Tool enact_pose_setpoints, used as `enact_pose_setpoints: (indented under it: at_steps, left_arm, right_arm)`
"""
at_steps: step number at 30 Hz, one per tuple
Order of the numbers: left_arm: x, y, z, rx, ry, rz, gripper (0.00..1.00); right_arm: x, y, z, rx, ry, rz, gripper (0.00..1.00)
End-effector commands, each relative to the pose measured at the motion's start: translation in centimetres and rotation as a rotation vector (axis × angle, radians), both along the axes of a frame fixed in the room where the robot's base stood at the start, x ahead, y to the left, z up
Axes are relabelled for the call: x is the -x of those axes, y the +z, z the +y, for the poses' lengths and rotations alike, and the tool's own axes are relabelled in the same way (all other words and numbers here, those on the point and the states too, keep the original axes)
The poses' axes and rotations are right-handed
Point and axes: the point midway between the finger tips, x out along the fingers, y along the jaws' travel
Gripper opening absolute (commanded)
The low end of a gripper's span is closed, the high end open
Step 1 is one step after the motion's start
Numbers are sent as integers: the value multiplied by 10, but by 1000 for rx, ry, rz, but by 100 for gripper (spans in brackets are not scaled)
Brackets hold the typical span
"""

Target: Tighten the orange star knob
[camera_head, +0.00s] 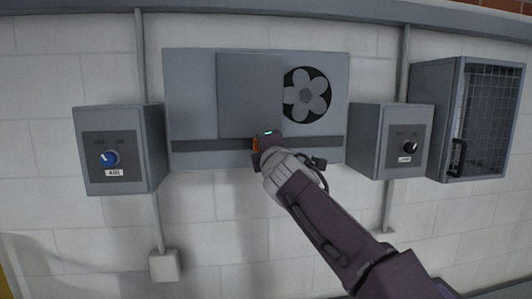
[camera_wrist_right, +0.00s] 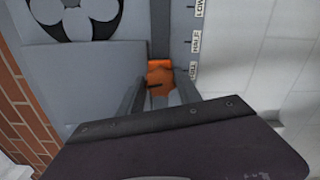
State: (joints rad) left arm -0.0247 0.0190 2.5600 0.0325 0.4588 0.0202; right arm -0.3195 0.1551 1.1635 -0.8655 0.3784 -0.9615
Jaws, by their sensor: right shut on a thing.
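The orange star knob (camera_head: 256,144) is on the dark horizontal strip of the grey wall panel (camera_head: 190,100), below the sliding plate. It is mostly hidden behind my right gripper (camera_head: 268,152). In the right wrist view the orange knob (camera_wrist_right: 160,76) shows between the two fingers of my right gripper (camera_wrist_right: 158,92), which is shut on it. The knob's turned angle cannot be told. My left gripper is not in view.
A round fan opening (camera_head: 306,95) is at the panel's right. A box with a blue dial (camera_head: 110,158) is at left. A box with a black dial (camera_head: 410,147) and a mesh-door cabinet (camera_head: 490,110) are at right. Labels (camera_wrist_right: 194,40) run along the panel edge.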

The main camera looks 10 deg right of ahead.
Motion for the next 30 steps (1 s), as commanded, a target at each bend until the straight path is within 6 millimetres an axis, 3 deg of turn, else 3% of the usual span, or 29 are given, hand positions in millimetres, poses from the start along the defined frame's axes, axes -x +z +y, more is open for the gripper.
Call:
enact_pose_setpoints:
  at_steps: [12, 27, 28, 30]
  left_arm:
    - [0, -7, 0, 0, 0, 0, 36]
    - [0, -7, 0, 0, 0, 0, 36]
    - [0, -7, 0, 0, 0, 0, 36]
    - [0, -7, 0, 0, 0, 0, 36]
  right_arm:
    - [0, -1, 0, -153, 0, 5, 0]
    - [0, 0, 0, -168, 0, 6, 0]
    - [0, 0, 0, -168, 0, 6, 44]
    - [0, 0, 0, -168, 0, 6, 63]
